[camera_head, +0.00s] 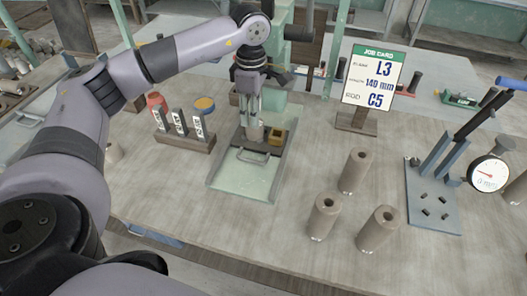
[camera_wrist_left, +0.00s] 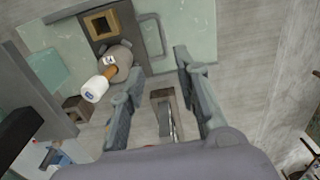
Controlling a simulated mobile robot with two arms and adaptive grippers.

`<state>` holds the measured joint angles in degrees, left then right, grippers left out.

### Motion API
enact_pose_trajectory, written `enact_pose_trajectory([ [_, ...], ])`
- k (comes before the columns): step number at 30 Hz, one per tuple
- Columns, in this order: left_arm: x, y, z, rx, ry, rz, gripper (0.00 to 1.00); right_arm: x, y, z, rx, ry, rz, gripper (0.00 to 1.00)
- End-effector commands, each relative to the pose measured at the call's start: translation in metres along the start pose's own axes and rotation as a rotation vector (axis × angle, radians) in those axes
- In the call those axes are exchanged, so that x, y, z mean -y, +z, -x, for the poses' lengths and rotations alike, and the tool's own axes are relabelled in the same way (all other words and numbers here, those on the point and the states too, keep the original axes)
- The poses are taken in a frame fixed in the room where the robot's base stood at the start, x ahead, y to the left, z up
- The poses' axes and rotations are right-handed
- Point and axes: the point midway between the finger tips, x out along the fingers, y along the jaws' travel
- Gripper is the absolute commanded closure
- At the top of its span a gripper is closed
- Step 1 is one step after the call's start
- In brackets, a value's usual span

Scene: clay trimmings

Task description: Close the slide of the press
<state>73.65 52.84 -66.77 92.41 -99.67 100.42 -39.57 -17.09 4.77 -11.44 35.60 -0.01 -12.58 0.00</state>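The press stands at the back middle of the bench in the head view. Its pale green slide plate (camera_head: 240,181) extends toward me, with a metal pull handle (camera_head: 252,159) on it. The plate (camera_wrist_left: 197,24) and handle (camera_wrist_left: 153,36) also show in the left wrist view. My left gripper (camera_head: 253,118) points down at the press, behind the handle, partly hiding it. In the left wrist view the fingers (camera_wrist_left: 162,66) are wide apart with nothing gripped; the handle lies beyond the fingertips. A square die (camera_head: 276,137) sits beside the gripper. My right gripper is not in view.
A rack (camera_head: 184,144) with labelled pieces stands left of the slide. Several clay cylinders (camera_head: 324,215) stand to the right. A job card (camera_head: 371,78) reads L3, 140 mm, C5. A blue-grey fixture (camera_head: 433,200) and a dial gauge (camera_head: 488,173) are farther right. Bench front is clear.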

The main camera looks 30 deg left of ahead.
Motion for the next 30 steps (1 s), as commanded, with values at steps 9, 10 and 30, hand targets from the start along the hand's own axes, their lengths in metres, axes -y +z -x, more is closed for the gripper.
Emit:
enact_pose_trajectory([
  [9, 0.002, 0.000, -0.050, -0.002, -0.007, -0.002, 0.70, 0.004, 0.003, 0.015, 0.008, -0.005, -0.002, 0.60],
  [10, 0.002, 0.000, -0.056, -0.002, -0.008, -0.002, 0.70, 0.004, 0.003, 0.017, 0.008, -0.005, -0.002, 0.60],
  [30, 0.001, 0.002, -0.169, 0.002, -0.002, -0.004, 0.70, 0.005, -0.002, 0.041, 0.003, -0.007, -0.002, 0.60],
])
